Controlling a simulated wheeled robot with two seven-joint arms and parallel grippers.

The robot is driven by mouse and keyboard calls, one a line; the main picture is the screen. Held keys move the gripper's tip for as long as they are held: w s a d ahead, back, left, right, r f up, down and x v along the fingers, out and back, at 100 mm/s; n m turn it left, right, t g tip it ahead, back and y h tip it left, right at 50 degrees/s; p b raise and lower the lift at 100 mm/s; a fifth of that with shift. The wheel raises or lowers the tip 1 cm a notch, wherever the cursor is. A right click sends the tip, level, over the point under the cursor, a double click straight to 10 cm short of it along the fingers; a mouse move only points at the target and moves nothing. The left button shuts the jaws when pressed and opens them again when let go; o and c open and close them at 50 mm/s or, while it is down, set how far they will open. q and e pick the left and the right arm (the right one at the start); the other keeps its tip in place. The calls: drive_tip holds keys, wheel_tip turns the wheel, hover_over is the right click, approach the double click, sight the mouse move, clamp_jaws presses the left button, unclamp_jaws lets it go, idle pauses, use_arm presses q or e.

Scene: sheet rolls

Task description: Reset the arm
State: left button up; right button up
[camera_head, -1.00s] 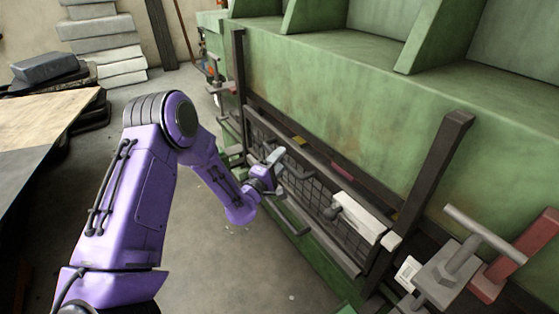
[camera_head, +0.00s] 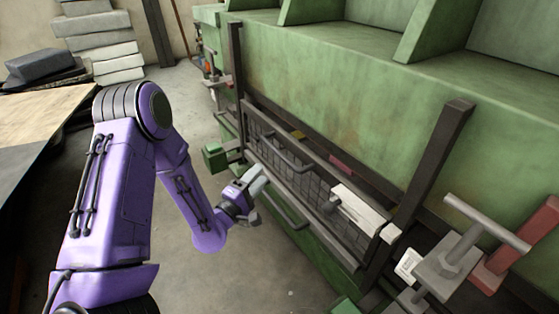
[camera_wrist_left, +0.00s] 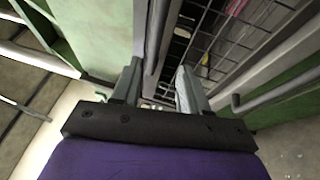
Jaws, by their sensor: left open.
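My purple left arm comes in from the left in the head view. Its left gripper (camera_head: 256,190) is in front of the green machine (camera_head: 340,120), apart from its front bars as far as I can tell. In the wrist view the left gripper (camera_wrist_left: 158,92) shows two grey fingers spread apart with nothing between them. Beyond the fingers are a dark upright bar and a wire mesh panel (camera_wrist_left: 228,30). My right gripper is not in view.
A white box-like part (camera_head: 358,212) sits on the machine's front frame. Grey and red clamp-like metal parts (camera_head: 455,255) stick out at the lower right. A wooden-topped table (camera_head: 40,115) stands at the left, with stacked slabs (camera_head: 100,40) behind. The concrete floor between is open.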

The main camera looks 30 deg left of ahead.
use_arm(q)
drive_tip(key=s+d+f+m+g+y+p, duration=0.25)
drive_tip(key=s+f+m+g, duration=0.25)
drive_tip(key=f+m+g, duration=0.45)
drive_tip(key=s+d+f+g+p, duration=0.1)
drive_tip(key=s+f+g, duration=0.1)
drive_tip(key=s, duration=0.5)
drive_tip(key=s+d+f+m+g+p, duration=0.1)
drive_tip(key=s+d+f+g+p, duration=0.1)
drive_tip(key=s, duration=0.6)
drive_tip(key=s+d+f+m+g+p, duration=0.1)
drive_tip(key=s+f+g+p, duration=0.1)
drive_tip(key=s+f, duration=0.3)
drive_tip(key=s+g+y, duration=0.1)
drive_tip(key=s, duration=0.2)
drive_tip(key=shift+s+d, duration=0.2)
drive_tip(key=shift+d, duration=0.2)
drive_tip(key=shift+m, duration=0.25)
